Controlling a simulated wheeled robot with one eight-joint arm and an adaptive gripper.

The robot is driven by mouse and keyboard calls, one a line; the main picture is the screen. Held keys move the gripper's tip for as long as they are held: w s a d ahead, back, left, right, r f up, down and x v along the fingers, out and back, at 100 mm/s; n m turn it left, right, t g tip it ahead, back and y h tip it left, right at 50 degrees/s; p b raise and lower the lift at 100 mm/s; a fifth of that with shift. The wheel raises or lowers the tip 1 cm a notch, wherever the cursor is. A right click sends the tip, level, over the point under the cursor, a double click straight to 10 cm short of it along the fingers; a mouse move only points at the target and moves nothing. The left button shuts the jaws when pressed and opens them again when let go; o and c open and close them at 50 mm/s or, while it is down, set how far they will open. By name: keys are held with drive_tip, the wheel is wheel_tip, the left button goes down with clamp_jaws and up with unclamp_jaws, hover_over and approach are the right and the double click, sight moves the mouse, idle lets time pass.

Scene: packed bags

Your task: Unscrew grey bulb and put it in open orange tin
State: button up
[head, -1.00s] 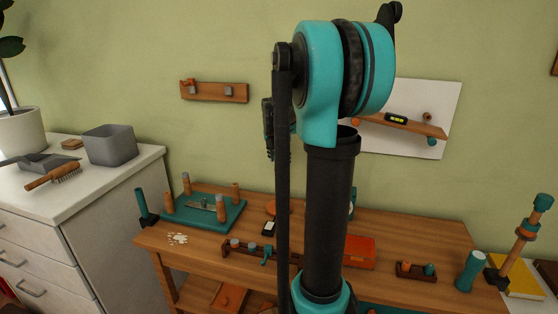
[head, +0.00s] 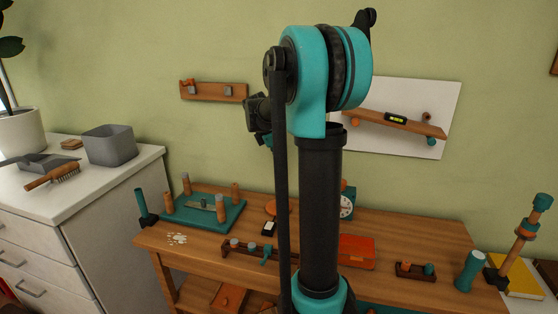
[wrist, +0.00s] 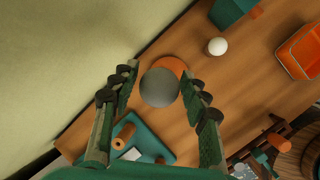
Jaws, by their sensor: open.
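In the wrist view the grey bulb (wrist: 159,88) shows as a round dull ball between the spread fingers of my gripper (wrist: 157,82). The gripper is open, and I see no finger closed on the bulb. An orange disc (wrist: 177,66) shows partly behind the bulb; the join between them is hidden. The open orange tin (wrist: 292,62) is at the upper right of the wrist view, with its hollow inside showing. In the head view an orange box (head: 357,252) stands right of my arm. My arm hides the bulb there.
The wooden bench (head: 410,232) carries a green board with pegs (head: 205,212), a dark rack (head: 248,252), a dial clock (head: 347,206) and a small peg block (head: 416,271). A white ball (wrist: 217,46) lies between bulb and tin. The wall is close behind.

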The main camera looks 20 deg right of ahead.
drive_tip(key=m+g, duration=0.1)
drive_tip(key=m, duration=0.2)
drive_tip(key=m+g, duration=0.1)
drive_tip(key=m, duration=0.2)
drive_tip(key=shift+g+h, duration=0.3)
drive_tip(key=shift+g, duration=0.1)
drive_tip(key=shift+c, duration=0.2)
drive_tip(key=c, duration=1)
drive_tip(key=shift+n+t, duration=0.8)
drive_tip(key=shift+n, duration=0.8)
drive_tip(key=shift+n, duration=0.3)
drive_tip(key=shift+n+t, duration=0.7)
drive_tip(key=shift+n, duration=0.7)
